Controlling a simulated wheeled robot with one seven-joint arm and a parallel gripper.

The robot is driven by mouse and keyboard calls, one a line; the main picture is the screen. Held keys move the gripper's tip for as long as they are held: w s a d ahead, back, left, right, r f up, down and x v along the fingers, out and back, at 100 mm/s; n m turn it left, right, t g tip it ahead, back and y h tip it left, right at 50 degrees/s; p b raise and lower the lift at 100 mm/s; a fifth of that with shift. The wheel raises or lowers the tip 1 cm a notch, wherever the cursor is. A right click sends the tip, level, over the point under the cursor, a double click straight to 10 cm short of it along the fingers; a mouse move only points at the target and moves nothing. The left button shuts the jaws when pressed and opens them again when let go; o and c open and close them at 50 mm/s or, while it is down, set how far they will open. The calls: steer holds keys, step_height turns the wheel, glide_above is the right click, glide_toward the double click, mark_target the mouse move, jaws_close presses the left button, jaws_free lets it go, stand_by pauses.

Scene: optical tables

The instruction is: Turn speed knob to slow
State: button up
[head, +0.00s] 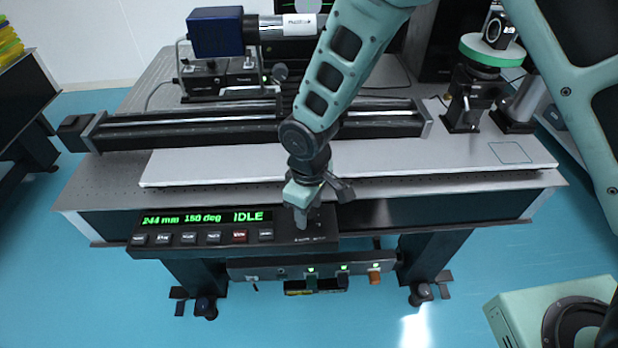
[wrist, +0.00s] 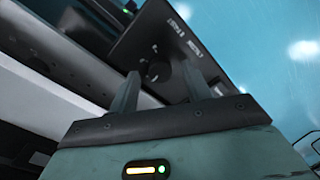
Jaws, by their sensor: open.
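The black control panel (head: 190,229) runs along the front edge of the optical table, with a green display reading "244 mm 150 deg IDLE" and a row of buttons. My gripper (head: 314,212) is over the panel's right end and covers part of it in the head view. In the wrist view a small dark round knob (wrist: 159,72) shows on the panel face, between the two fingertips of my open gripper (wrist: 161,80).
A black linear rail (head: 200,131) lies across the table behind a pale board (head: 430,160). A blue camera-like unit (head: 215,33) stands at the back left, and a mount with a green disc (head: 490,50) at the right. A lit power strip (head: 265,272) is below the panel.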

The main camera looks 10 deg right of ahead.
mark_target(310, 214)
step_height(310, 214, up, 16)
steer(key=b, duration=0.1)
steer(key=shift+r+b, duration=0.2)
steer(key=shift+b, duration=0.15)
steer(key=shift+s, duration=0.1)
steer(key=s+d+r+m, duration=0.1)
steer(key=s+d, duration=0.4)
steer(key=s, duration=0.4)
steer(key=s+d+m, duration=0.2)
steer(key=s+d, duration=0.3)
steer(key=s, duration=0.4)
steer(key=shift+r+y, duration=0.3)
steer(key=shift+r, duration=0.1)
steer(key=shift+a, duration=0.1)
